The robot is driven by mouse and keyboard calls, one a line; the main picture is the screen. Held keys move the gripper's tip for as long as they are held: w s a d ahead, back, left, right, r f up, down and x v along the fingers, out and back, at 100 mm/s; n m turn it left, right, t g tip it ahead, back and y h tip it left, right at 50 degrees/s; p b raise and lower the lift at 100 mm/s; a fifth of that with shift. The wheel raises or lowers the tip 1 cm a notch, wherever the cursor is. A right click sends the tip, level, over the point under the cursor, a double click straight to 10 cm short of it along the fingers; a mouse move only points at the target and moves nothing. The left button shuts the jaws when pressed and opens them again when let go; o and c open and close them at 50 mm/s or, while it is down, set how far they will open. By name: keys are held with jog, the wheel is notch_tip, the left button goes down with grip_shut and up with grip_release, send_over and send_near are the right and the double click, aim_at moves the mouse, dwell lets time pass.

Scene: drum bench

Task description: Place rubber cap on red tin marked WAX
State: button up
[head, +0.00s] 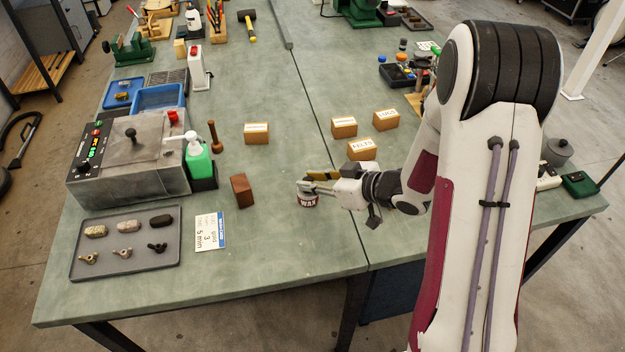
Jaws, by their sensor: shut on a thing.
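I cannot tell whether the cap touches the tin's rim.
A yellow and black object (322,175) lies just behind my gripper. Several labelled cardboard boxes (361,149) stand behind it. A brown block (241,190) and a white card (210,231) are to the left. The bench in front of the tin is clear.

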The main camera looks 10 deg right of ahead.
jog(key=shift+f, duration=0.1)
jog(key=o, duration=0.7)
jog(key=shift+o, duration=0.2)
jog(key=shift+d+r, duration=0.1)
jog(key=shift+r, duration=0.1)
jog(key=v, duration=1.1)
jog(key=shift+s+d, duration=0.25)
jog(key=shift+s, duration=0.05)
jog(key=shift+r, duration=0.15)
jog(key=shift+w, duration=0.1)
